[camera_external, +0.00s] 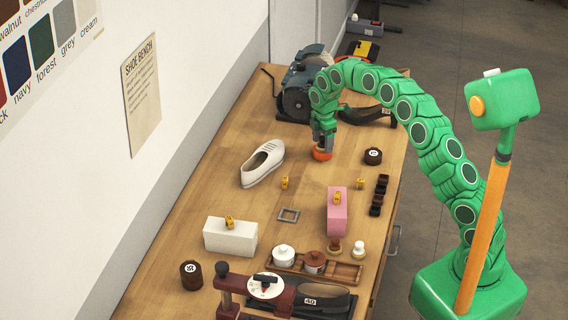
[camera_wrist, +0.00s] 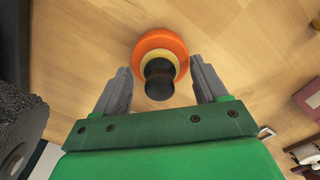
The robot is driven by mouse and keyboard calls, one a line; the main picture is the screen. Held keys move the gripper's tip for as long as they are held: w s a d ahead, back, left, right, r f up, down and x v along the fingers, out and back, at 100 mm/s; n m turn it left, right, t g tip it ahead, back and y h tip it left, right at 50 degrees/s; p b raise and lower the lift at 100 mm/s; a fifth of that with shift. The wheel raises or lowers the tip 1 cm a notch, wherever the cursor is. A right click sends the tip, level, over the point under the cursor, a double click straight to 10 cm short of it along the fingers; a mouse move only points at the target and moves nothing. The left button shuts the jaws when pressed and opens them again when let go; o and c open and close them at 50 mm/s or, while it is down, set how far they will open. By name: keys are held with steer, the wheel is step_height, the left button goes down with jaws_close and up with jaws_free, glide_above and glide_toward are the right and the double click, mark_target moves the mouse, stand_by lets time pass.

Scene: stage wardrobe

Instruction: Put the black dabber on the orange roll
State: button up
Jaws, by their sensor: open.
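The orange roll (camera_wrist: 160,42) lies on the wooden bench, seen from above in the wrist view. The black dabber (camera_wrist: 158,80) has a dark knob and a pale yellowish collar, and appears to stand on top of the roll. My gripper (camera_wrist: 158,66) is open, with one finger on each side of the dabber and a visible gap to both. In the external view, my gripper (camera_external: 323,146) is right above the orange roll (camera_external: 322,155) and hides the dabber there.
A bench grinder (camera_external: 297,95) stands just behind the roll. A white shoe (camera_external: 263,164) lies to the left and a dark round tin (camera_external: 373,156) to the right.

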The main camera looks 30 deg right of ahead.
mark_target(320, 138)
step_height(320, 138, up, 12)
steer(key=s+d+r+m, duration=0.25)
steer(key=s+r, duration=0.35)
steer(key=s, duration=0.4)
steer(key=s+d+r+m, duration=0.1)
steer(key=s+d+m, duration=0.15)
steer(key=s, duration=0.75)
steer(key=s+d+r+m+g, duration=0.15)
steer(key=s+m, duration=0.25)
steer(key=s, duration=0.6)
steer(key=s+d+r+m, duration=0.1)
steer(key=s+d+m, duration=0.15)
steer(key=s, duration=0.75)
steer(key=s+d+f+m, duration=0.1)
steer(key=s+f+m, duration=0.1)
steer(key=s, duration=0.6)
steer(key=s+d+f+m, duration=0.2)
steer(key=s+m, duration=0.2)
steer(key=s, duration=0.4)
steer(key=shift+s+f, duration=0.25)
steer(key=shift+f, duration=0.05)
steer(key=shift+m, duration=0.25)
